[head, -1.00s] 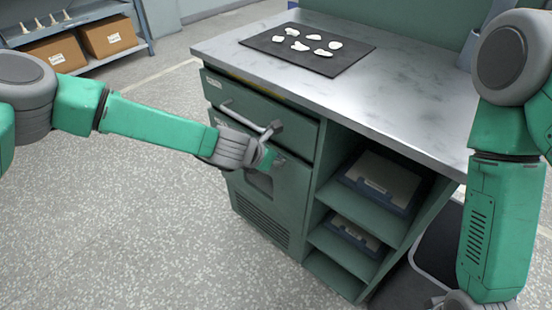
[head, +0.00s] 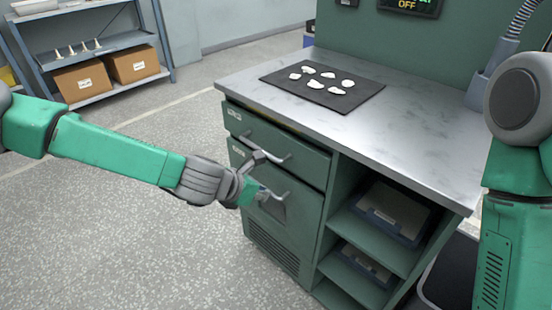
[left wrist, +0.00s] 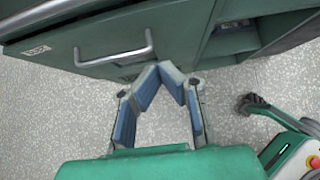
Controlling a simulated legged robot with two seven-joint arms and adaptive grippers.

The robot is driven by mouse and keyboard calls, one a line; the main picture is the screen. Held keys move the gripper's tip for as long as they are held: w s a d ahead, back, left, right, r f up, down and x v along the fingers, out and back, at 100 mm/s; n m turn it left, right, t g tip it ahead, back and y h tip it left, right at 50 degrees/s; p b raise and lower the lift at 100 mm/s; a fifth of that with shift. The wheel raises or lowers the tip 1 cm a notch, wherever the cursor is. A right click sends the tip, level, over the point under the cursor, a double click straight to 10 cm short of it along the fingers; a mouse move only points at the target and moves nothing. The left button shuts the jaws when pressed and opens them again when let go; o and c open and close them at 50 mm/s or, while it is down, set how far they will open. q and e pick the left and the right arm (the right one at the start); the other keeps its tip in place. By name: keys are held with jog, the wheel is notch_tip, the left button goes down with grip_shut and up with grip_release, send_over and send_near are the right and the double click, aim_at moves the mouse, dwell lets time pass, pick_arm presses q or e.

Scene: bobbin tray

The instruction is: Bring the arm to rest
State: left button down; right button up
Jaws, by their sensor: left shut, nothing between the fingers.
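My left gripper (head: 260,192) reaches in from the left in the head view, in front of the green workbench cabinet (head: 292,238). In the left wrist view its blue-padded fingers (left wrist: 172,68) meet at the tips, shut with nothing between them. The upper drawer (head: 275,140) looks shut. A bar handle (left wrist: 115,55) lies just beyond the fingertips in the left wrist view; contact with it cannot be told. Part of my right arm (head: 505,240) hangs at the right edge of the head view; its gripper is out of the picture.
A dark mat (head: 322,90) with several white pieces lies on the grey worktop (head: 400,130). Open shelves (head: 385,240) hold flat boxes. A rack (head: 95,45) with cardboard boxes stands at the back left. The floor (head: 120,240) left of the cabinet is clear.

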pick_arm(q)
jog(key=shift+a, duration=0.1)
jog(key=s+a+f+m+g+y, duration=0.1)
jog(key=s+f+m+g, duration=0.1)
jog(key=s+f+m, duration=0.6)
jog(key=s+a+f+m+g+y, duration=0.1)
jog(key=s+a+f+m+g, duration=0.3)
jog(key=s, duration=0.6)
jog(key=s+a+m+y+p, duration=0.1)
jog(key=s+a+m+y, duration=0.2)
jog(key=s+a+m, duration=1.2)
jog(key=shift+s+a+f+m+y, duration=0.2)
jog(key=shift+s+m+y, duration=0.15)
jog(key=shift+m, duration=0.55)
jog(key=shift+d+r, duration=0.1)
